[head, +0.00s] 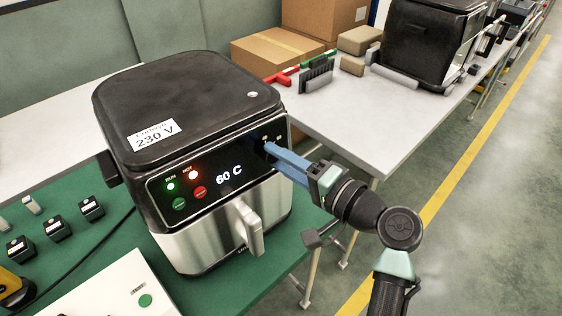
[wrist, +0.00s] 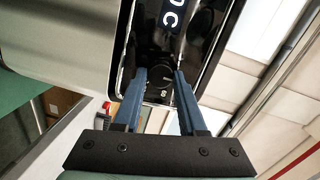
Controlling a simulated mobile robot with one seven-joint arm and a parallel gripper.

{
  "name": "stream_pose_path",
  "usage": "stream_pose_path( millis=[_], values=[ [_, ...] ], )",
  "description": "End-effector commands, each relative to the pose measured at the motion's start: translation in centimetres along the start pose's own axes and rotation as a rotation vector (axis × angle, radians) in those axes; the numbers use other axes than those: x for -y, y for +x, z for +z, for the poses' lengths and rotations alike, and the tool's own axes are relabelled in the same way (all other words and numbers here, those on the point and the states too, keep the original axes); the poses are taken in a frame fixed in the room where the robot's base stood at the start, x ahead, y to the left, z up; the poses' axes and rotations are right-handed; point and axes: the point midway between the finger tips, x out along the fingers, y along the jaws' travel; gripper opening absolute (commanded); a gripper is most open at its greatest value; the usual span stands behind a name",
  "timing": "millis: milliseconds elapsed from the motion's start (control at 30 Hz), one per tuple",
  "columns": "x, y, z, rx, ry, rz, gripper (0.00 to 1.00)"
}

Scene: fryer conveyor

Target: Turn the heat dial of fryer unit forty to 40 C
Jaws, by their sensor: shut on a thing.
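The fryer (head: 185,85) is a black and steel unit on the green work surface. Its front display (head: 229,177) reads 60 C, and part of it shows in the wrist view. A green RUN light (head: 170,186) and a red HOT light (head: 193,174) are lit. My gripper (head: 268,150) reaches the right end of the black front panel. In the wrist view the round black heat dial (wrist: 160,73) sits between the blue fingertips, and my gripper (wrist: 159,76) is shut on it. The fingers hide most of the dial in the head view. No unit number is readable; the lid label reads 230 V.
The fryer's drawer handle (head: 248,226) sticks out below my gripper. A white panel with a green button (head: 145,300) and several small black blocks lie at the left. Another black fryer (head: 428,50) and cardboard boxes (head: 272,50) stand behind. The floor at the right is clear.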

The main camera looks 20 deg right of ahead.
Motion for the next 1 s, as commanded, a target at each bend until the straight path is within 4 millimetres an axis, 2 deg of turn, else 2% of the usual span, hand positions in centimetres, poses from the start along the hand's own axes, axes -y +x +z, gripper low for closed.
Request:
stream_pose_path(
  millis=[433,467,600,867,1000],
  values=[
    [-0.03,0.02,0.06,0.002,-0.011,0.002,0.0],
    [-0.03,0.02,0.06,0.002,-0.011,0.002,0.46],
    [-0.02,0.01,0.05,0.002,-0.01,0.002,0.71],
    [-0.01,-0.02,0.02,0.001,-0.009,0.001,0.71],
    [-0.07,-0.82,-0.08,-0.002,-0.008,0.001,0.71]
  ],
)
